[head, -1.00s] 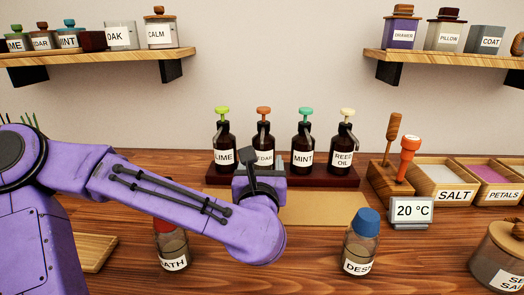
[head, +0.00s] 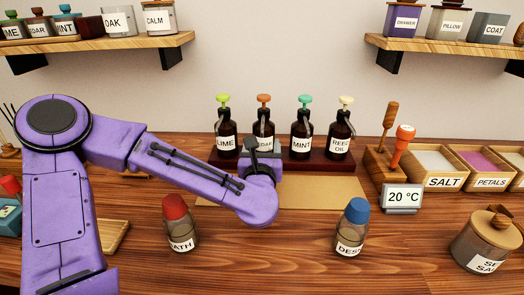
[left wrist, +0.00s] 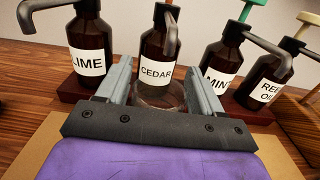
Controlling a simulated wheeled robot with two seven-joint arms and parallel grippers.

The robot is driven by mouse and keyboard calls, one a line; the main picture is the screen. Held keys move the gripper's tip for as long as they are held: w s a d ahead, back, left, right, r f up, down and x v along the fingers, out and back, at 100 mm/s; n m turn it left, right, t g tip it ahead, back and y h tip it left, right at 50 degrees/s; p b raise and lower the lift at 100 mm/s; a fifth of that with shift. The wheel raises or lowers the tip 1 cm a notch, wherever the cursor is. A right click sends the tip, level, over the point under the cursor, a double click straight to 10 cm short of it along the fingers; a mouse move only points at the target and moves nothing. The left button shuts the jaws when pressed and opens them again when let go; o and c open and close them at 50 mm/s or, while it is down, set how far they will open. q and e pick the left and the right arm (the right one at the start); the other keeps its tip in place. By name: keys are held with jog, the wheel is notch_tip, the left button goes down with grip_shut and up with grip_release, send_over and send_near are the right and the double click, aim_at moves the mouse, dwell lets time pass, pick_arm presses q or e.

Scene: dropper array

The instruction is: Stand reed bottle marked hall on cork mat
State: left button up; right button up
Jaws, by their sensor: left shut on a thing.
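My left gripper (left wrist: 160,97) is shut on a clear glass thing (left wrist: 159,96) that shows between its fingers in the left wrist view. No label shows on it, so I cannot read whether it is the bottle marked hall. In the head view my forearm and wrist hide most of the left gripper and what it holds, in front of the CEDAR pump bottle. A flat tan mat (head: 320,192) lies on the table before the pump rack, partly behind my arm. I cannot tell whether the held thing touches it. My right gripper is out of view.
Dark pump bottles stand in a rack (head: 331,167) close beyond the gripper. A red-capped BATH bottle (head: 180,224) and a blue-capped DESK bottle (head: 352,229) stand in front.

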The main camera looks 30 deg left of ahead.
pick_arm(q)
jog(key=shift+f, duration=0.65)
jog(key=shift+f+b, duration=0.3)
jog(key=o, duration=1.3)
jog(key=shift+r, duration=0.1)
